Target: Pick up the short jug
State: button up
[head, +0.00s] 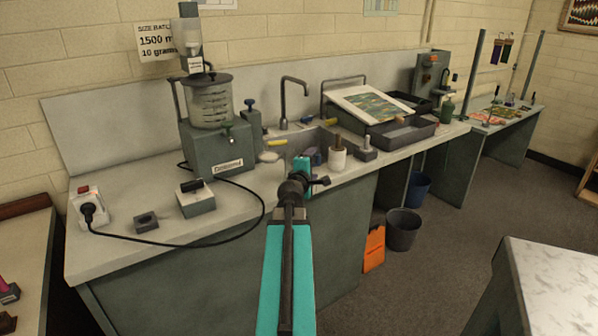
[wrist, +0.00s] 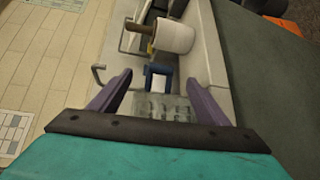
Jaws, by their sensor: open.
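In the wrist view a clear, low vessel with dark measuring marks (wrist: 163,107), which looks like the short jug, lies between the two purple fingers of my gripper (wrist: 158,83). The fingers are spread, with a gap on each side of it. I cannot tell how deep they reach around it, and its lower part is hidden by my gripper body. In the head view my teal gripper (head: 302,166) is over the counter's front edge by the sink, and hides the jug there.
A curved tap (head: 305,98) rises behind the sink. A grey machine with a tall clear container (head: 210,102) stands left on the counter (head: 120,240).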

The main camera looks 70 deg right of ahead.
jog(key=shift+x, duration=1.65)
jog(key=c, duration=1.4)
jog(key=shift+r+p, duration=0.4)
jog(key=shift+p, duration=0.05)
jog(key=shift+c, duration=0.2)
